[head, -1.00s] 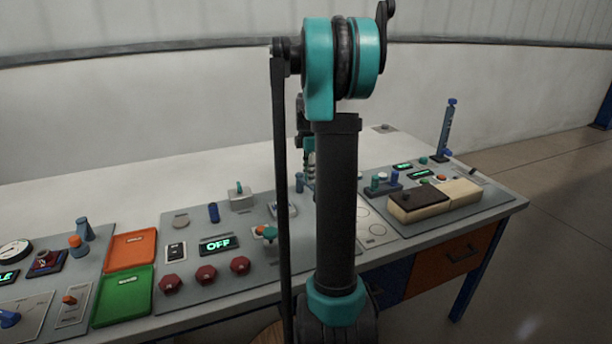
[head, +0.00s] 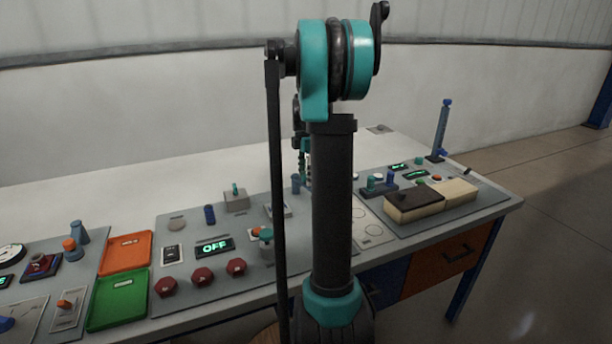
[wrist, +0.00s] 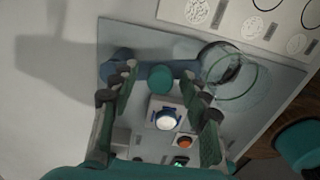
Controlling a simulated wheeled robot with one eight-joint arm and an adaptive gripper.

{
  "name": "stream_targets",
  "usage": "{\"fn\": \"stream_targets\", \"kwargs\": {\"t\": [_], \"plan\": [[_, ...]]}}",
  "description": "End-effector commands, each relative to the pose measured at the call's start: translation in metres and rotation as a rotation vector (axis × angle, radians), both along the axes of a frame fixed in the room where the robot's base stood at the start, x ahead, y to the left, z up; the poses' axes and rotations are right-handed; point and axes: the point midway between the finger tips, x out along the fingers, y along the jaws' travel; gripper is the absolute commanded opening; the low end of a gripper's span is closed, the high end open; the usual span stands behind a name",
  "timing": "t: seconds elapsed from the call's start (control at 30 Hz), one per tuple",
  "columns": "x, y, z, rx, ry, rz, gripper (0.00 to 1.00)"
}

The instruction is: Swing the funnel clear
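In the wrist view, what I take for the funnel is a clear, round-rimmed piece (wrist: 232,75) at upper right, over a dark ring. A blue bar (wrist: 184,69) runs to it from a blue post (wrist: 115,65) on the left. A round teal knob (wrist: 160,78) sits on the bar's middle. My gripper (wrist: 164,86) is open and empty, seen from above. Its fingers lie on either side of the knob in the picture; I cannot tell the height gap. In the head view, the blue post (head: 296,184) shows, but my arm hides the funnel.
A white button (wrist: 167,119), an orange button (wrist: 184,142) and a green display lie below the bar in the wrist view. A white panel with circles (head: 368,232) lies to the right in the head view. Red knobs (head: 202,275) and an OFF display (head: 215,247) stand left.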

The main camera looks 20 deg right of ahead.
Motion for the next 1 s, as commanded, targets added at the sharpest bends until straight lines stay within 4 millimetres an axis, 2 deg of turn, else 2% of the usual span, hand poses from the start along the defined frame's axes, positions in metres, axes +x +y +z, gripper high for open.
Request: {"fn": "stream_targets", "kwargs": {"t": [0.23, 0.37, 0.8, 1.0], "plan": [[0.0, 0.0, 0.002, 0.001, 0.0, 0.0, 0.46], [0.0, 0.001, 0.014, 0.001, 0.0, 0.0, 0.46], [0.0, 0.0, 0.097, 0.0, 0.0, 0.0, 0.46], [0.0, 0.0, 0.117, 0.0, 0.0, 0.0, 0.46]]}}
